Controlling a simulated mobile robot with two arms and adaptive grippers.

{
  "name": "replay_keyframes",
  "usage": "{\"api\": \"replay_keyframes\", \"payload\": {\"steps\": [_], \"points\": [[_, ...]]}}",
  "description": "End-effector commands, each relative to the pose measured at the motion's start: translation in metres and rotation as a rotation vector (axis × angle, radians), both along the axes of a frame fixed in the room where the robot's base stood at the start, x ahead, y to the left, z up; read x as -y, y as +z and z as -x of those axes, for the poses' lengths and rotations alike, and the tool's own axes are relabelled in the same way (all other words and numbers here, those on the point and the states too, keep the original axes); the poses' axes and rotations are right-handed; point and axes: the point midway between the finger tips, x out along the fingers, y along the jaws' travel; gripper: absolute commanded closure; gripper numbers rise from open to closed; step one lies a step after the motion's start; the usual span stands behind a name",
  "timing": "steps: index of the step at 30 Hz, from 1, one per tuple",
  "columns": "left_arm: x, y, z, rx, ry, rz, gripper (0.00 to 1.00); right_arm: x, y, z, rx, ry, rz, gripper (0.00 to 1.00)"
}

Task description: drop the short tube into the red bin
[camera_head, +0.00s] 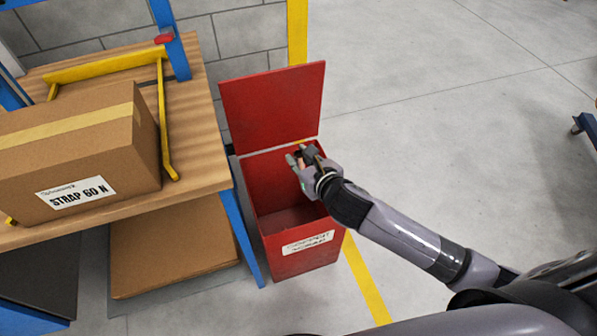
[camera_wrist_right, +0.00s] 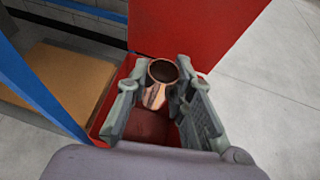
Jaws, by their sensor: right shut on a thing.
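The red bin (camera_head: 303,260) stands on the floor at the right end of the workbench, with its lid (camera_head: 272,105) raised at the back. My right gripper (camera_head: 298,158) is over the bin's opening, towards its right side. In the right wrist view the short copper tube (camera_wrist_right: 155,96) sits between the two fingers, its round open end showing. The right gripper is shut on the tube. The red inside of the bin (camera_wrist_right: 150,128) shows below the tube. My left gripper is in neither view.
The wooden workbench (camera_head: 195,120) with blue legs stands directly left of the bin. A cardboard box (camera_head: 85,150) labelled STRAP 60 N and a yellow frame (camera_head: 110,66) are on it. A brown box (camera_head: 170,250) sits on the lower shelf.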

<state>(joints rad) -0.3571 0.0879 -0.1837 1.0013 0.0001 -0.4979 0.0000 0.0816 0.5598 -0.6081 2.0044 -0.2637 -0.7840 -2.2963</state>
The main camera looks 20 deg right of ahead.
Motion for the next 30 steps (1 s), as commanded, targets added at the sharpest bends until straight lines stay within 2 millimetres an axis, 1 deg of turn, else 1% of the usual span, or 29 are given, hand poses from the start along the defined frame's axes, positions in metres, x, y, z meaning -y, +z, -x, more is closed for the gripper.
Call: {"api": "replay_keyframes", "payload": {"steps": [1, 2, 3, 5, 6, 9, 12, 15, 19, 26, 30], "points": [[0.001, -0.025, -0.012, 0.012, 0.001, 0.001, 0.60, 0.000, -0.041, -0.017, 0.002, 0.013, 0.005, 1.00], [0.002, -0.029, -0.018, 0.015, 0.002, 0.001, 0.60, 0.001, -0.054, -0.026, 0.002, 0.021, 0.004, 1.00], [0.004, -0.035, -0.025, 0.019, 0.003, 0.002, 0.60, 0.001, -0.071, -0.037, 0.001, 0.032, 0.005, 1.00], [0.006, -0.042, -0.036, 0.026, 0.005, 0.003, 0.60, 0.004, -0.096, -0.055, 0.002, 0.043, 0.004, 1.00], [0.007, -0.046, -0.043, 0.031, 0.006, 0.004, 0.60, 0.006, -0.112, -0.066, 0.002, 0.050, 0.004, 1.00], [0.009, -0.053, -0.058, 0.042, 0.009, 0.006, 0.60, 0.014, -0.144, -0.093, 0.004, 0.060, 0.000, 1.00], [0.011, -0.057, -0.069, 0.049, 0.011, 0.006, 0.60, 0.024, -0.167, -0.116, 0.009, 0.064, -0.003, 1.00], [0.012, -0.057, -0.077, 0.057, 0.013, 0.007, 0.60, 0.032, -0.181, -0.132, 0.014, 0.065, -0.007, 1.00], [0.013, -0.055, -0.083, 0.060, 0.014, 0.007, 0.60, 0.039, -0.188, -0.144, 0.019, 0.064, -0.011, 1.00], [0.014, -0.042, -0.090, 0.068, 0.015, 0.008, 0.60, 0.041, -0.193, -0.147, 0.018, 0.062, -0.011, 1.00], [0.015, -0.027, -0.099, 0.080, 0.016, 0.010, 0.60, 0.041, -0.198, -0.147, 0.019, 0.062, -0.011, 1.00]]}}
